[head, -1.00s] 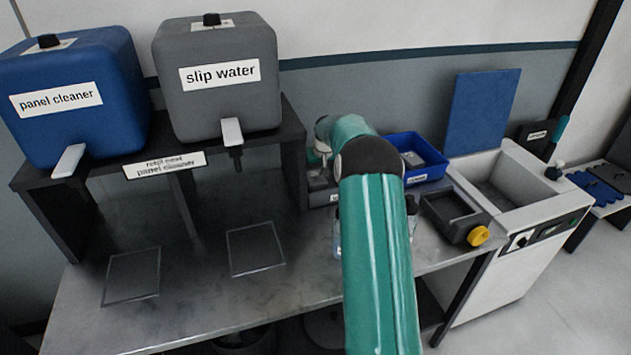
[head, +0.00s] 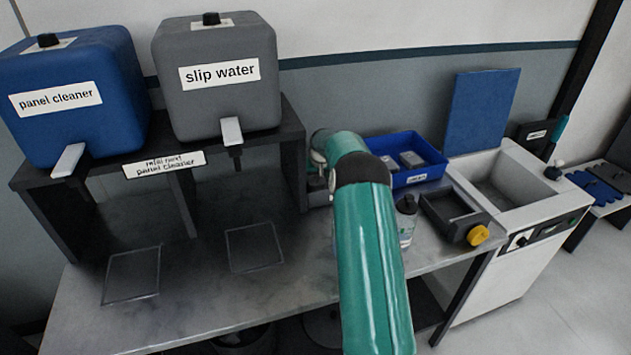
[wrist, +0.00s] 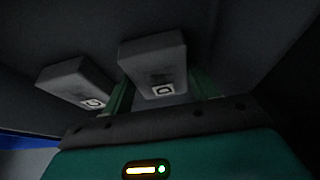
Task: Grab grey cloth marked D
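The grey cloth marked D (wrist: 154,66) is a folded block in the wrist view, with a white D tag on its near end. My gripper (wrist: 164,84) is open, with one green finger near each side of the D cloth. The cloth overlaps part of the left finger, and I cannot tell whether either finger touches it. A second grey cloth (wrist: 76,82) lies to the left, its tag letter hard to read. Both lie in a dark bin (wrist: 235,45). In the head view my arm hides the gripper and most of the grey bin (head: 318,192).
A blue bin (head: 418,177) with grey items stands right of my arm. Blue and grey tanks stand on a shelf at left. The left counter is clear.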

